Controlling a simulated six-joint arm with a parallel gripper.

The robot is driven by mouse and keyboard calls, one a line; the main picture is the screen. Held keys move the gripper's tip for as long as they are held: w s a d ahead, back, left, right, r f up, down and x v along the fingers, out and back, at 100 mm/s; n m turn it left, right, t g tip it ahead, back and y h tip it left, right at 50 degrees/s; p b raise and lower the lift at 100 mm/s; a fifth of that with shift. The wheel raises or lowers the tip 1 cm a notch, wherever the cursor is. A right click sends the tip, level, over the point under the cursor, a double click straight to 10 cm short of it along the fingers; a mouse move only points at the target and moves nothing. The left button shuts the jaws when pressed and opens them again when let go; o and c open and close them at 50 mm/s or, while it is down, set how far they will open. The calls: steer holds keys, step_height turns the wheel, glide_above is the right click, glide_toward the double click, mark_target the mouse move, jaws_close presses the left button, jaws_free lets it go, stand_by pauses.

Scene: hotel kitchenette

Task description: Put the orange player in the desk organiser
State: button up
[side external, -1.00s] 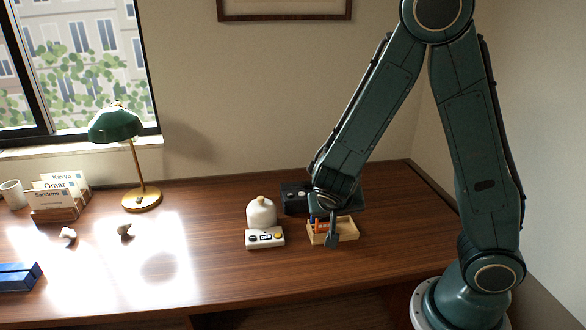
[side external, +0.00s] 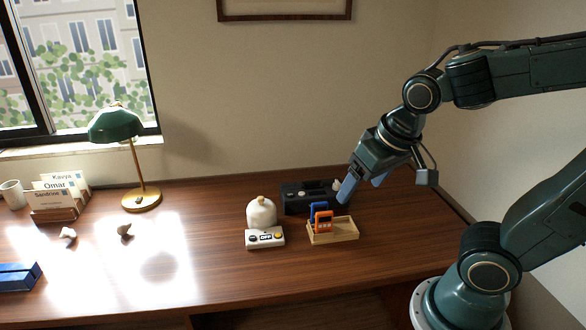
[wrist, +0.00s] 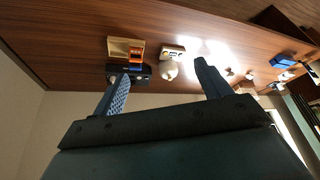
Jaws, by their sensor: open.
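The orange player (side external: 324,221) stands upright in the left part of the light wooden desk organiser (side external: 346,234), with a blue player (side external: 317,211) just behind it. In the wrist view the orange player (wrist: 136,54) shows at the right side of the organiser (wrist: 116,47). My gripper (side external: 362,186) is open and empty, raised above and to the right of the organiser, apart from both players. Its two fingers show wide apart in the wrist view (wrist: 160,85).
A black box-like device with knobs (side external: 297,197) stands behind the organiser. A white rounded jar (side external: 261,212) and a white button box (side external: 264,238) are to its left. A green lamp (side external: 117,124), card holder (side external: 55,213) and blue box (side external: 17,277) stand further left. The desk's right side is clear.

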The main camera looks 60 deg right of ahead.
steer(key=s+a+r+n+t+y, duration=0.1)
steer(key=s+a+r+n, duration=0.1)
steer(key=s+r+n, duration=0.1)
steer(key=shift+s+r+n, duration=0.3)
steer(key=shift+s+r, duration=0.15)
steer(key=shift+s, duration=0.35)
